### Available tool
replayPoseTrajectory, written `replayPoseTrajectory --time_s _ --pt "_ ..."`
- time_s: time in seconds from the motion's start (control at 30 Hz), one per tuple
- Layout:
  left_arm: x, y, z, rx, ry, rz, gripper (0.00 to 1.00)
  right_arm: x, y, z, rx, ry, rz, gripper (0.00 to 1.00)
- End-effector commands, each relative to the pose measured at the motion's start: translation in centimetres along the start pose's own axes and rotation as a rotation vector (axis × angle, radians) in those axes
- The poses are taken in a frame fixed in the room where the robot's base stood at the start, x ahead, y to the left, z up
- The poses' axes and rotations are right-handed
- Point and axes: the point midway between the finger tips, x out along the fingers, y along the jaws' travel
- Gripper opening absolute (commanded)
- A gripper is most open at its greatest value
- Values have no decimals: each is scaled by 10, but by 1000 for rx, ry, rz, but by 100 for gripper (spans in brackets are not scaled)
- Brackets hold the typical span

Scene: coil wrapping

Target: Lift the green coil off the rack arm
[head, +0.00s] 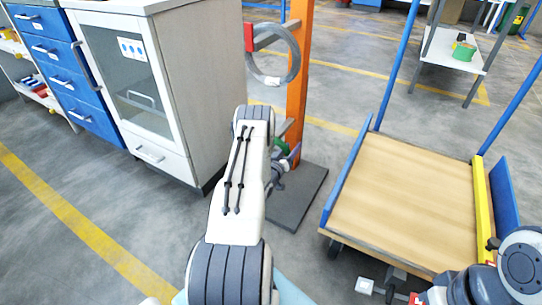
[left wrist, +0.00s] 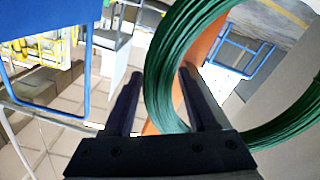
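The green coil (left wrist: 165,70) is large in the left wrist view, a ring of many thin strands cut off by the picture's edges. In the head view only a small part of the green coil (head: 281,145) shows at the lower arm of the orange rack post (head: 297,75), behind my left arm. My left gripper (left wrist: 160,76) is open, its two dark fingers apart, with the near side of the coil's ring between them. A gap shows between the left finger and the coil. In the head view my left gripper (head: 284,172) is mostly hidden by its arm. My right gripper is not seen.
A grey coil (head: 272,80) hangs on the rack's upper arm, above my left arm. A cabinet (head: 200,90) stands close on the left. A wooden-decked cart (head: 400,200) with blue rails and a yellow bar stands on the right, its deck empty. The rack has a dark base plate (head: 300,200).

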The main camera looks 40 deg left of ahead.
Motion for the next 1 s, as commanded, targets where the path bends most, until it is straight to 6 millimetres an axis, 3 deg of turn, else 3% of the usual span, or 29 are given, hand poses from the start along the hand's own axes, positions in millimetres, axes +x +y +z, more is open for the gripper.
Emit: replayPoseTrajectory --time_s 0.03,0.1,0.13,1.0 --pt "0 0 0 0 0 0 33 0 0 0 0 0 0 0" --pt "0 0 0 0 0 0 7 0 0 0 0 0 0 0" --pt "0 0 0 0 0 0 0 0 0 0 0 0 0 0" --pt "-1 0 1 -1 -2 -1 0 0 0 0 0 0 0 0"
